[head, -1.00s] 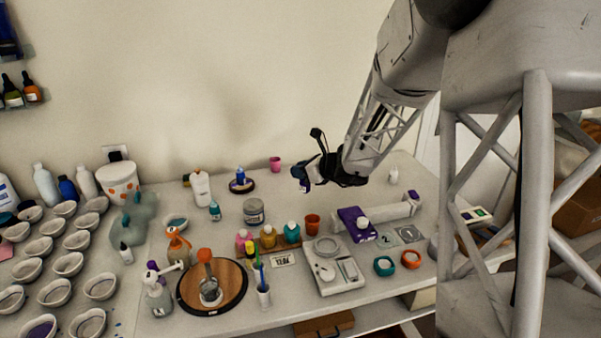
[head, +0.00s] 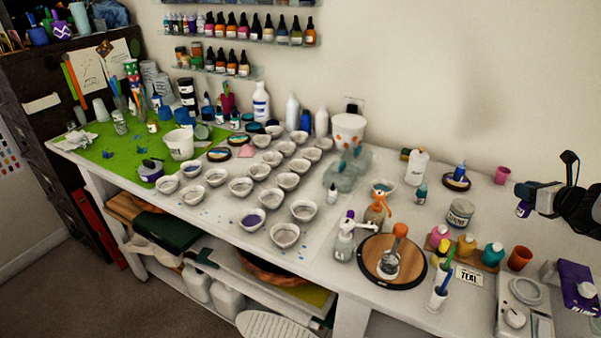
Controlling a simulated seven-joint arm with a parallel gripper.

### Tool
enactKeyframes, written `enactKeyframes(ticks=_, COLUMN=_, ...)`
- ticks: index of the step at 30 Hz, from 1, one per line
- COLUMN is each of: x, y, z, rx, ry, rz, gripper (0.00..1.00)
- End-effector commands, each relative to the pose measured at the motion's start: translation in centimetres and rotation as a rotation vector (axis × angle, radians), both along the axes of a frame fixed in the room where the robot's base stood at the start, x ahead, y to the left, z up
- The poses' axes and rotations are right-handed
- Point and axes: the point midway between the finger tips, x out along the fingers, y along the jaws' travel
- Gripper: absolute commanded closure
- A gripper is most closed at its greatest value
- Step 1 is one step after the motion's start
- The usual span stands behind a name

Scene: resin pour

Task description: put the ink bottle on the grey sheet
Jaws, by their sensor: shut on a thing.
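My gripper (head: 527,200) is at the right edge of the head view, above the back right part of the white table. It is shut on a small dark purple thing (head: 523,210), which looks like the ink bottle. The thing hangs below the fingers, clear of the tabletop. It is small and partly hidden by the fingers, so its label and cap cannot be made out. I cannot pick out the grey sheet with certainty in this view.
A round wooden board (head: 372,273) with an orange-handled tool stands at the front. Near my gripper are an orange cup (head: 520,258), a grey jar (head: 460,213) and a purple packet (head: 577,285). Many small white cups crowd the middle. A green mat (head: 100,150) lies left.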

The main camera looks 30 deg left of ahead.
Motion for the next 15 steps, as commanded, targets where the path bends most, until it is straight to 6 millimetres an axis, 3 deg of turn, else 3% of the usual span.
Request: enactKeyframes(ticks=15, x=2.5, y=11.9, z=0.2, rx=0.002, ry=-0.002, rz=0.179, gripper=1.00)
